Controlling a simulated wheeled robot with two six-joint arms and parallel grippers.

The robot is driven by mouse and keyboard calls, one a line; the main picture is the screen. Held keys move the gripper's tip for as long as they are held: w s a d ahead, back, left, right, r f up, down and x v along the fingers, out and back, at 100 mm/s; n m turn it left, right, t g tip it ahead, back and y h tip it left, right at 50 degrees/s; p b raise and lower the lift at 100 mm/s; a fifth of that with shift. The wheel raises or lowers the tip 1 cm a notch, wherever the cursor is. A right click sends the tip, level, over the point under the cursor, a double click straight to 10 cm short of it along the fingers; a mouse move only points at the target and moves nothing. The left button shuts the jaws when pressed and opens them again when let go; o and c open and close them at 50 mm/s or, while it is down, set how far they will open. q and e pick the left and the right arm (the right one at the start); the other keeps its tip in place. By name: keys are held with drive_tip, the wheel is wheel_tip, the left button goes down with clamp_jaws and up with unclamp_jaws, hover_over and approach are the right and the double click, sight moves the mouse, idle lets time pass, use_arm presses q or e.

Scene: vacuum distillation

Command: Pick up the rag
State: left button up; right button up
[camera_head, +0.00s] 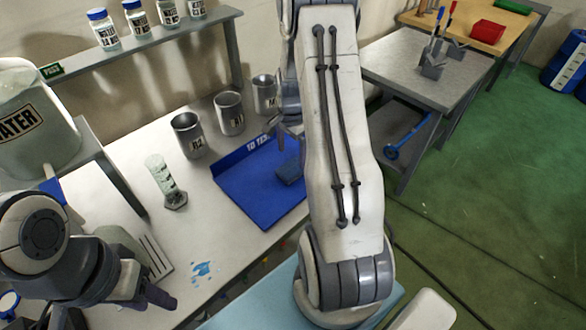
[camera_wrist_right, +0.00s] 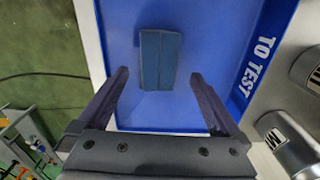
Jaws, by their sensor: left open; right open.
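The rag (camera_head: 290,168) looks like a folded dark blue cloth and lies in the blue tray marked "TO TEST" (camera_head: 240,180). In the right wrist view the rag (camera_wrist_right: 160,60) lies flat on the blue tray floor (camera_wrist_right: 215,50), beyond my fingertips. My right gripper (camera_wrist_right: 157,77) is open and empty, with its fingers spread wider than the rag. In the head view my right gripper (camera_head: 288,125) is partly hidden by my right arm. My left gripper (camera_head: 152,296) is open at the lower left, low by the table's front, away from the tray; its fingertips are hard to make out.
Metal cups (camera_head: 187,135) stand behind the tray, and a glass cylinder (camera_head: 160,180) stands left of it. A blue spill (camera_head: 203,268) marks the table front. A large water container (camera_head: 35,125) is at left. Bottles (camera_head: 103,29) line the shelf above.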

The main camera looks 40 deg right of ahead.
sight(293, 167)
drive_tip(key=shift+s+f+p, duration=0.1)
drive_tip(key=shift+f+p, duration=0.25)
drive_tip(key=shift+f, duration=0.3)
wheel_tip(293, 167, down, 4)
drive_tip(key=shift+d+f+p, duration=0.1)
drive_tip(key=shift+d+p, duration=0.05)
drive_tip(key=shift+p, duration=0.4)
drive_tip(key=c, duration=1.2)
drive_tip(key=shift+c, duration=0.2)
drive_tip(key=shift+r+b, duration=0.3)
drive_tip(key=shift+r, duration=0.4)
wheel_tip(293, 167, up, 3)
drive_tip(key=shift+f+b, duration=0.1)
drive_tip(key=shift+b, duration=0.4)
drive_tip(key=s+d+r+b, duration=0.2)
drive_tip(key=s+r, duration=0.5)
drive_tip(key=s, duration=0.4)
drive_tip(key=shift+s+d, duration=0.25)
